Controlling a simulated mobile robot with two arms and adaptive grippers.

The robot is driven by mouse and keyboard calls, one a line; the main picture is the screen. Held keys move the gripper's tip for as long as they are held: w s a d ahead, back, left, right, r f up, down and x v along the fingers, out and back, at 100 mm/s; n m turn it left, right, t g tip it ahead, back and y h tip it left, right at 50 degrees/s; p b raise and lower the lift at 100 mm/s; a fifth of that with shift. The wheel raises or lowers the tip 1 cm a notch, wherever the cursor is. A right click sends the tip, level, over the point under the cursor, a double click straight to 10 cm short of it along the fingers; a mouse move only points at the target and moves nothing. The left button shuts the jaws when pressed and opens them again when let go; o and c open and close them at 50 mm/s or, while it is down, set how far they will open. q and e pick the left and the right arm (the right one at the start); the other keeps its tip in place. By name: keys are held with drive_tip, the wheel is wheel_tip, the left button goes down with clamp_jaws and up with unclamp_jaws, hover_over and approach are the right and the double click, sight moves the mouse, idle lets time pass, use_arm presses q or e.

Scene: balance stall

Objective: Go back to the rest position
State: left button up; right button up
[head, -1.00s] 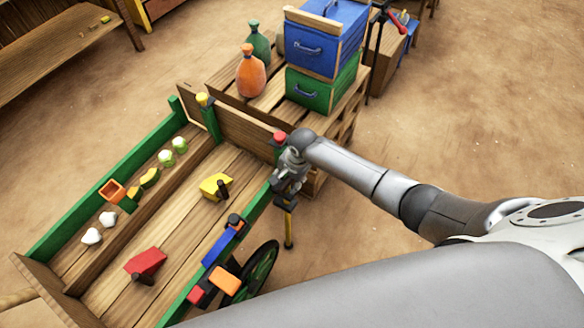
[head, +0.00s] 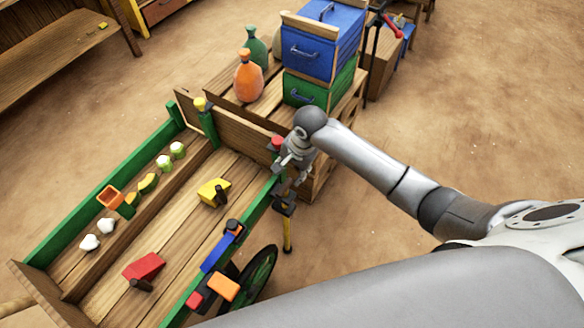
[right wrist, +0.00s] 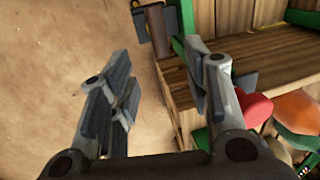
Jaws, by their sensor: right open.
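My right gripper (head: 289,170) is in the head view, above the right edge of the wooden cart (head: 200,205), close to a red-topped green post (head: 277,143). In the right wrist view the right gripper (right wrist: 160,78) has its two fingers wide apart with nothing between them. Sandy ground shows behind the gap. Its right finger overlaps the view of a wooden surface and green post. My left gripper is not in the head view.
The cart holds a yellow block (head: 213,192), a red block (head: 144,266) and several small items along its left side. Behind it stand a blue box (head: 318,50) on a green box (head: 308,92) and an orange bottle (head: 248,78). Open ground lies to the right.

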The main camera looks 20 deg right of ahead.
drive_tip(key=s+a+n+t+y, duration=0.1)
drive_tip(key=s+a+n, duration=0.1)
drive_tip(key=s+n, duration=0.3)
drive_tip(key=s+a+n, duration=0.2)
drive_tip(key=s, duration=0.6)
drive_tip(key=s+d+r+n+h, duration=0.2)
drive_tip(key=s+d+r+n, duration=0.3)
drive_tip(key=s+d, duration=0.45)
wheel_tip(320, 180, down, 25)
drive_tip(key=s+a, duration=0.2)
drive_tip(key=s, duration=0.1)
drive_tip(key=s+d+f+g, duration=0.1)
drive_tip(key=s+d+f, duration=0.2)
drive_tip(key=s+f, duration=1.3)
drive_tip(key=shift+s+f+n+g, duration=0.3)
drive_tip(key=shift+f+n+g, duration=0.1)
drive_tip(key=shift+f, duration=0.1)
